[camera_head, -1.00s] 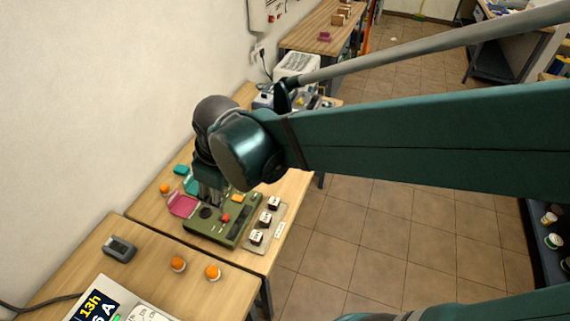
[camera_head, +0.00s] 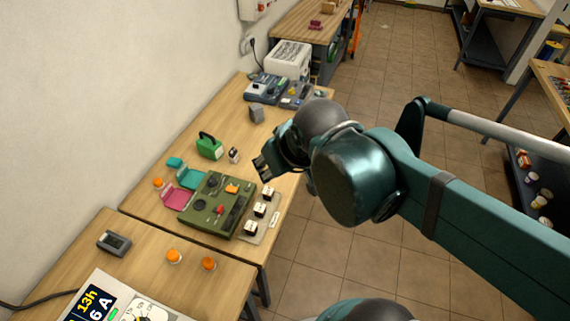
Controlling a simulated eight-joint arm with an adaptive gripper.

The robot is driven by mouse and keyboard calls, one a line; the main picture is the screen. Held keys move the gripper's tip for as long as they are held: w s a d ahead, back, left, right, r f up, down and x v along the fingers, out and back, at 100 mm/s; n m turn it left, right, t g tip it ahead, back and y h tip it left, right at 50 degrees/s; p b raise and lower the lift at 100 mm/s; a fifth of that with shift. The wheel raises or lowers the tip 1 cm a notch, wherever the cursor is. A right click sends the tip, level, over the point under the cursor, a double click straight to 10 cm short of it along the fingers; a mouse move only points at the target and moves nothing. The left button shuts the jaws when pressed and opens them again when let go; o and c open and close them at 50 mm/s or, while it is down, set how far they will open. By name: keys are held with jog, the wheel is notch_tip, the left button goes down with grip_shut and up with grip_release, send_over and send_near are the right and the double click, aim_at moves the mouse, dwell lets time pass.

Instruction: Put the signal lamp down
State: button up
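My gripper (camera_head: 264,166) is raised over the right part of the workbench, tilted with its dark fingers pointing left and down. The fingers are small and partly merged with its body, and I cannot make out anything between them. No object is clearly recognisable as the signal lamp. Small orange-topped round pieces with pale bases are the nearest match: one (camera_head: 174,256) and another (camera_head: 208,263) stand on the near table, and a third (camera_head: 158,183) stands by the wall. A green piece with a handle (camera_head: 209,147) stands left of my gripper.
The green control box (camera_head: 208,214) lies on the bench with pink (camera_head: 177,198) and teal (camera_head: 190,178) trays at its left. A grey block (camera_head: 256,114) stands behind.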

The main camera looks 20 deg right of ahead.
jog(key=shift+s+d+r+m+t, duration=0.1)
jog(key=shift+s+d+m+t, duration=0.05)
jog(key=shift+s+d+m, duration=0.3)
jog(key=shift+s+d+r+m+t, duration=0.1)
jog(key=shift+s+d+m+t, duration=0.1)
jog(key=shift+d, duration=0.35)
